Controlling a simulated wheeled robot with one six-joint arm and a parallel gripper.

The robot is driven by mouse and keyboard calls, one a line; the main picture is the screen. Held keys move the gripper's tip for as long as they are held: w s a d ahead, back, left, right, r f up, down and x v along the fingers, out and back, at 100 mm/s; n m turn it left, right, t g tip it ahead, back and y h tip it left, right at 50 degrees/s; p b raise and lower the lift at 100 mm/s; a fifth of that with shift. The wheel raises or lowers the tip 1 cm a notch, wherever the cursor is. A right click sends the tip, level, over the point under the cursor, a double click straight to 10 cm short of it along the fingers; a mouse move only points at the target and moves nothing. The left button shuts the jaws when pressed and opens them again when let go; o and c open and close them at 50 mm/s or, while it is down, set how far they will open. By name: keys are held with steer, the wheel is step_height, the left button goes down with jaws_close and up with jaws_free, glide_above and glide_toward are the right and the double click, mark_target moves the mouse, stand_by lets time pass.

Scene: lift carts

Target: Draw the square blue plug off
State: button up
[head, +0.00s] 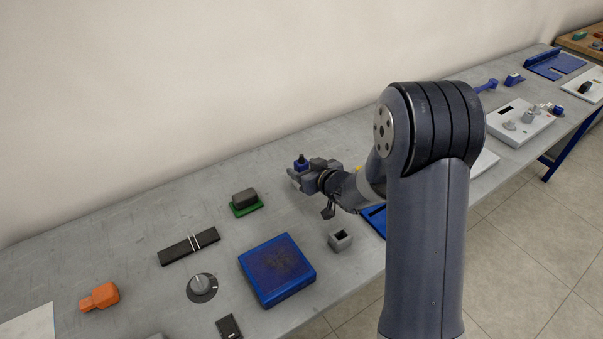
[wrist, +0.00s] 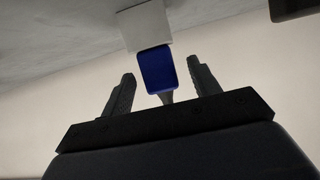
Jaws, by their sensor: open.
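The blue plug (wrist: 158,72) shows in the wrist view as a square-edged blue block with a dark stem at its lower end. It meets a pale grey block (wrist: 145,26), which appears to be its socket. My gripper (wrist: 160,76) is open, with one finger on each side of the plug and a visible gap on both sides. In the head view the plug (head: 301,164) shows as a small blue piece with a dark top at my gripper (head: 300,178), near the wall side of the bench. My gripper hides most of the socket there.
A green base with a dark block (head: 246,203) stands left of my gripper. A blue square box (head: 277,270) and a grey block with a dark opening (head: 340,240) lie nearer the front edge. A black bar (head: 188,246) lies farther left.

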steer(key=shift+x, duration=1.05)
steer(key=shift+c, duration=0.5)
steer(key=c, duration=1)
steer(key=shift+r, duration=0.1)
step_height(320, 180, up, 10)
steer(key=shift+p, duration=0.85)
